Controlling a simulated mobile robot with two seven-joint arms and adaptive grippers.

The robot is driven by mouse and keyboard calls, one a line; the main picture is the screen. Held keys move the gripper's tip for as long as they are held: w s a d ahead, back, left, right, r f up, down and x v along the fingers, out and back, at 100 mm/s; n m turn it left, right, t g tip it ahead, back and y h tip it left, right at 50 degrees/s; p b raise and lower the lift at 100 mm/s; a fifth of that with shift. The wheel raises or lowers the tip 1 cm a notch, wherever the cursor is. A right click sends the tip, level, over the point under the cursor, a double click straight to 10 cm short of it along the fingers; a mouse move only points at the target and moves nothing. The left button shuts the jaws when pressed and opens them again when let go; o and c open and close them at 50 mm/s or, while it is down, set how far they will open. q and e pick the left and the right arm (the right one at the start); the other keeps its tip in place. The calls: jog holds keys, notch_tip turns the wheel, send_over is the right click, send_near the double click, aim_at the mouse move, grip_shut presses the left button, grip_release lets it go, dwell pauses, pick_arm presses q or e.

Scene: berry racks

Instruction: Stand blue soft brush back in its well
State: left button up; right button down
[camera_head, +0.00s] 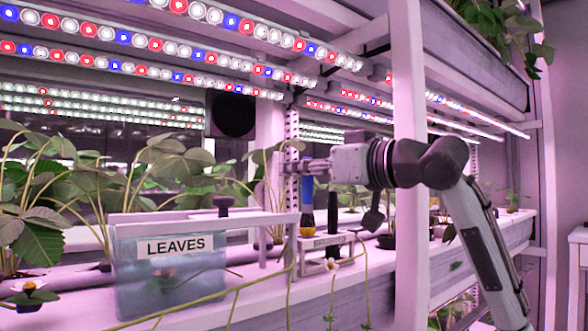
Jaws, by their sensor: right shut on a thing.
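My right gripper (308,167) reaches in from the right and is shut on the upper part of the handle. The small white holder labelled BRUSHES (329,241) stands on the shelf under it. Another dark-handled tool (332,212) stands upright at the holder. My left gripper is not in view.
A clear bin labelled LEAVES (170,275) with a knobbed lid stands left of the holder. Strawberry plants (130,185) crowd behind it and stems hang over the shelf edge (350,290). Lamp bars (160,43) run overhead.

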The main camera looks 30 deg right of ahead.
jog(key=shift+f+b, duration=2.1)
jog(key=shift+f, duration=0.5)
jog(key=c, duration=1.1)
grip_release()
jog(key=shift+r, duration=0.15)
notch_tip(320, 180, up, 6)
jog(key=p, duration=0.6)
send_over(303, 199)
jog(key=w, duration=0.3)
jog(key=shift+s, duration=0.1)
jog(key=shift+d, duration=0.1)
